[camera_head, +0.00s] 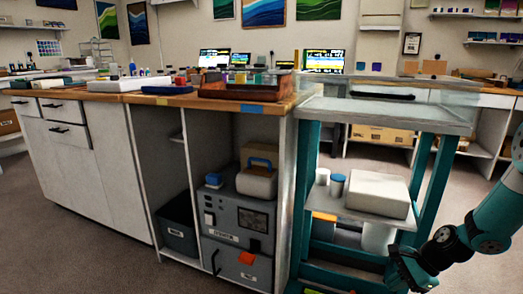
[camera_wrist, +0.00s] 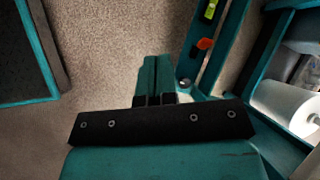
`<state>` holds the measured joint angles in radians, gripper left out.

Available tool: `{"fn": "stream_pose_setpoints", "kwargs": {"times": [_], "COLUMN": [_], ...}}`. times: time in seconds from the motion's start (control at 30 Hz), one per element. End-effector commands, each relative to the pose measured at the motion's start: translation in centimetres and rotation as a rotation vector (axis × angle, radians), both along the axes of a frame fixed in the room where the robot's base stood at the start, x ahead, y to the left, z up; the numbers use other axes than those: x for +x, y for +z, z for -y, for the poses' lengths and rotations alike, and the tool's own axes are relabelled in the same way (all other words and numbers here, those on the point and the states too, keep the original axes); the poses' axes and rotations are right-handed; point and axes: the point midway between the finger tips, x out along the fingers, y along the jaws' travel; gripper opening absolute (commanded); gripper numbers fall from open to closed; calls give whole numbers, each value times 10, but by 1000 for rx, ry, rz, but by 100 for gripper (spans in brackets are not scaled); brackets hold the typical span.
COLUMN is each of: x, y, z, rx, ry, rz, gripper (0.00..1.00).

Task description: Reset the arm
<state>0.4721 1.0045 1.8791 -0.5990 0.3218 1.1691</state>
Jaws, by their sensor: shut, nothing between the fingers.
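My gripper (camera_head: 402,268) hangs low at the right of the head view, in front of the teal-framed cart (camera_head: 430,165).
The cart's lower shelf holds a white box (camera_head: 377,193) and small containers. A wooden-topped bench (camera_head: 180,99) with a brown tray (camera_head: 245,92) stands to the left. A grey machine (camera_head: 238,217) sits in its open bay. Carpet is clear at the front left.

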Motion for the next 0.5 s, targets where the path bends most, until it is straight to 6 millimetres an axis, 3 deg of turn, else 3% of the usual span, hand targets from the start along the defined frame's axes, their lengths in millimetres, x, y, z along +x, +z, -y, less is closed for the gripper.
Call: {"fn": "stream_pose_setpoints", "kwargs": {"times": [0.17,0.27,0.37,0.5], "x": [-3,-18,-46,-101], "y": [70,121,169,224], "z": [-46,-84,-122,-167], "rx": [-67,-113,-156,-205], "ry": [285,518,769,1114], "rz": [125,222,328,478], "gripper": [0,0,0,0]}}
